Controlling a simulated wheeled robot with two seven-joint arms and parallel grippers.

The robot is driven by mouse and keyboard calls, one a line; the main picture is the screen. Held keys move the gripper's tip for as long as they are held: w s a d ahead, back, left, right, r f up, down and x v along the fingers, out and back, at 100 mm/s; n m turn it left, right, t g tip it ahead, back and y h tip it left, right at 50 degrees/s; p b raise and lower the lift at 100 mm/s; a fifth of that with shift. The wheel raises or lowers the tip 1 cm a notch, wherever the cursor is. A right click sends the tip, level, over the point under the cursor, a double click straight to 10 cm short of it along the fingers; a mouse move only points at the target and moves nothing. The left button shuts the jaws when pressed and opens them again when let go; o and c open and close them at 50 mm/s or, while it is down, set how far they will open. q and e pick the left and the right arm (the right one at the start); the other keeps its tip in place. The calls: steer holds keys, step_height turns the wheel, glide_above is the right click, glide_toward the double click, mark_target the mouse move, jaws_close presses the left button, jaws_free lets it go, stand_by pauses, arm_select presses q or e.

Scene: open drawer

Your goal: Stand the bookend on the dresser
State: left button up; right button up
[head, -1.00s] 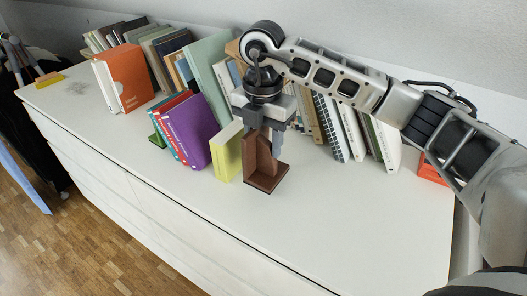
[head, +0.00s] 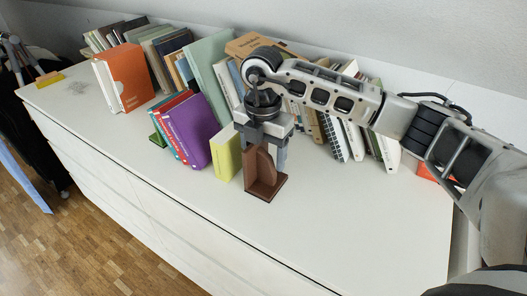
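The brown bookend (head: 266,188), with an upright plate and a flat base, is near the middle of the head view, over the white dresser top (head: 350,220). It is upright, just right of a pale yellow book (head: 227,152). My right gripper (head: 264,150) points down over it from above, with its fingers around the upright part, and appears shut on it. One finger shows on the right side; the other is mostly hidden. I cannot tell whether the base touches the dresser. My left gripper is not in view.
A purple book (head: 193,132) and red and teal ones lean left of the yellow book. An orange binder (head: 124,78) stands farther left. A row of books lines the wall behind my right arm. The dresser's front and right areas are clear.

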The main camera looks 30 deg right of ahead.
steer(key=shift+r, duration=0.6)
step_height(320, 180, up, 11)
stand_by(0.5)
